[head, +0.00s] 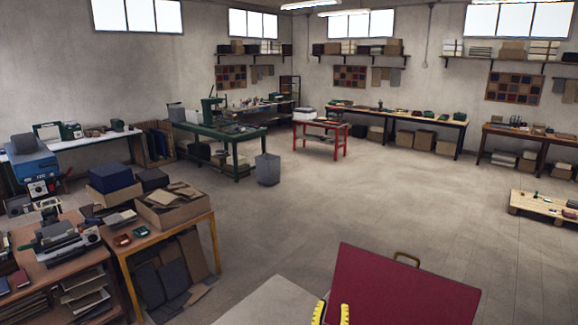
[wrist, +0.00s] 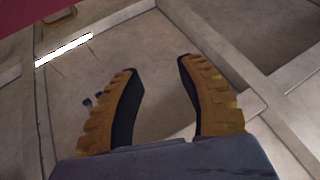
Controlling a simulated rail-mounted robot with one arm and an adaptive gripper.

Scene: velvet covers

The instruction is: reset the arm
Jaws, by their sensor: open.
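My gripper (head: 332,312) shows at the bottom edge of the head view, with only the yellow ribbed fingers in sight. It also shows in the wrist view (wrist: 157,68), where its two fingers stand apart with nothing between them. The wrist view looks past the fingers to what seems to be the ceiling, with beams and a bright strip lamp (wrist: 62,50). The rest of the arm is mostly out of the head view.
A large dark red panel (head: 402,292) with a brass handle (head: 406,258) stands close by the gripper, to its right. A cluttered wooden table (head: 150,243) is at left. A red table (head: 320,125) and benches line the back. The middle floor (head: 330,200) is clear.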

